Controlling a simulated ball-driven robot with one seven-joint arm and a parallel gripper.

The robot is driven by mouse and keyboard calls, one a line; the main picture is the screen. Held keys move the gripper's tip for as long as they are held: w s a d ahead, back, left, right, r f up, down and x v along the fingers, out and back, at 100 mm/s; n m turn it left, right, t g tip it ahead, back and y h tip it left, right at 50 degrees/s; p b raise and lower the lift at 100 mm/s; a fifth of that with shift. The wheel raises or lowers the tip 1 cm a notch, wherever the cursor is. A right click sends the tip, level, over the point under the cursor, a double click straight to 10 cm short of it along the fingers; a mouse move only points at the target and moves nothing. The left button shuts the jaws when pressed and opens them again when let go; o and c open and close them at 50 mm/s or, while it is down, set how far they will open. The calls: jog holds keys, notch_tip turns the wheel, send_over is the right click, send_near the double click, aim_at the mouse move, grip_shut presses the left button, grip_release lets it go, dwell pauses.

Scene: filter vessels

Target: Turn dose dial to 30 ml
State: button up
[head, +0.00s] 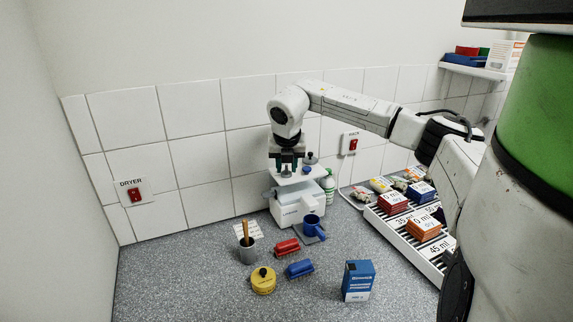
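A white machine (289,212) stands on the counter against the tiled wall. A small grey knob (286,175), perhaps the dose dial, shows on its top directly below my gripper. My gripper (287,168) points down with its dark fingers at or just above this knob. Whether the fingers touch or grip it is too small to tell. No dial scale or 30 ml mark is readable on the machine. A blue mug (312,224) stands at the machine's front.
A white rack (405,248) with packets is at right, a green-white bottle (328,184) beside the machine. The left counter is clear.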

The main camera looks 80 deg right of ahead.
grip_shut()
jog(key=shift+b, duration=0.35)
jog(key=shift+f+n+t+b, duration=0.15)
jog(key=shift+n+t+b, duration=0.15)
jog(key=shift+n+b, duration=0.4)
jog(key=shift+s+d+n+t+b, duration=0.15)
jog(key=shift+n+t+b, duration=0.25)
jog(key=shift+n+b, duration=0.75)
jog(key=n+y+b, duration=0.1)
jog(key=n, duration=0.1)
jog(key=n+t+b, duration=0.1)
jog(key=n, duration=0.2)
jog(key=shift+s+d+r+y, duration=0.1)
jog(key=shift+r+y, duration=0.1)
jog(key=shift+y, duration=0.2)
jog(key=shift+o, duration=0.5)
grip_release()
